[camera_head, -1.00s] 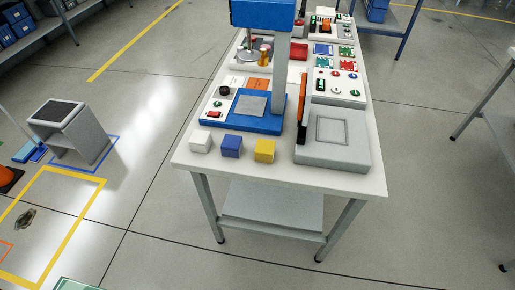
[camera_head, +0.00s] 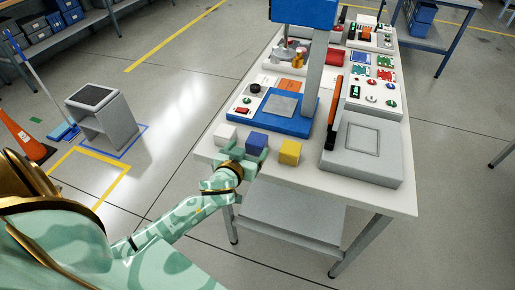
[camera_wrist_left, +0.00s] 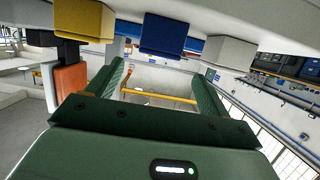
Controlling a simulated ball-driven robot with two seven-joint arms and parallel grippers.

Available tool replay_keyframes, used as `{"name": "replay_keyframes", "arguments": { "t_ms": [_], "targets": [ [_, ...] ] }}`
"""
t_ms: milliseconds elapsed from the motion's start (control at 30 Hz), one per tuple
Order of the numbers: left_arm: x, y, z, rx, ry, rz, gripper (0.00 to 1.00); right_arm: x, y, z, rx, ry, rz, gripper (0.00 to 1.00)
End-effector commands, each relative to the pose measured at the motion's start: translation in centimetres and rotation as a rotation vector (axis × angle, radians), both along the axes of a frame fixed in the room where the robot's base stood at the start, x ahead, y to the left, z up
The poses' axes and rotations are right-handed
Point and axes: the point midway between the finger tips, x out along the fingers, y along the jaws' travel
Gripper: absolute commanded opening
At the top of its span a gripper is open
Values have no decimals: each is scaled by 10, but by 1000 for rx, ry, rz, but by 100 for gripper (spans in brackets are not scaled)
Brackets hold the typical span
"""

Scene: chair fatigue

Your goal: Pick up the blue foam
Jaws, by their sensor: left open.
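The blue foam (camera_head: 257,142) is a small cube at the front edge of the white table, between a white cube (camera_head: 224,135) and a yellow cube (camera_head: 289,153). My left gripper (camera_head: 250,157) is at the table's front edge, just in front of the blue foam. In the left wrist view, which is upside down, the blue foam (camera_wrist_left: 160,36) shows beyond the open, empty fingers (camera_wrist_left: 161,66), roughly centred between them. I cannot tell whether the fingers touch it. My right gripper is out of view.
Behind the cubes stands a blue press-like device (camera_head: 262,122) with a grey plate. A grey box-shaped device (camera_head: 362,165) and an orange-and-black upright part (camera_head: 334,115) are to the right. The white and yellow cubes leave narrow gaps beside the blue foam.

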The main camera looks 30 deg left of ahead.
Motion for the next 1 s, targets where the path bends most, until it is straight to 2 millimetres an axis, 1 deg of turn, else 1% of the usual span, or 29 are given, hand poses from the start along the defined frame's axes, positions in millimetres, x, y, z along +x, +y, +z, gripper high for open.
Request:
{"name": "replay_keyframes", "arguments": {
  "t_ms": [33,100,300,433,533,633,833,867,900,967,1000],
  "targets": [
    [9,2,-4,2,1,0,80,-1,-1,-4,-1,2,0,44],
    [19,4,-8,2,0,-2,80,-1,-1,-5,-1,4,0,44],
    [33,7,-14,3,2,-1,80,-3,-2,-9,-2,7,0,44],
    [53,11,-25,5,2,-1,80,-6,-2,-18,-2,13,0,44],
    [67,14,-29,3,2,0,80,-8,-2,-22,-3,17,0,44],
    [73,15,-31,0,2,0,80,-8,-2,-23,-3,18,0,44],
    [74,15,-30,-1,2,-1,80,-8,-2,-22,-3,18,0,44],
    [74,15,-30,-1,2,-1,77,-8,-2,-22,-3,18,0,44],
    [74,15,-30,-1,2,-1,66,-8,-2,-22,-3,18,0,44],
    [74,15,-30,-1,2,-1,49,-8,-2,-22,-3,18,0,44],
    [74,15,-30,-1,2,-1,38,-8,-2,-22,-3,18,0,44]
  ]
}}
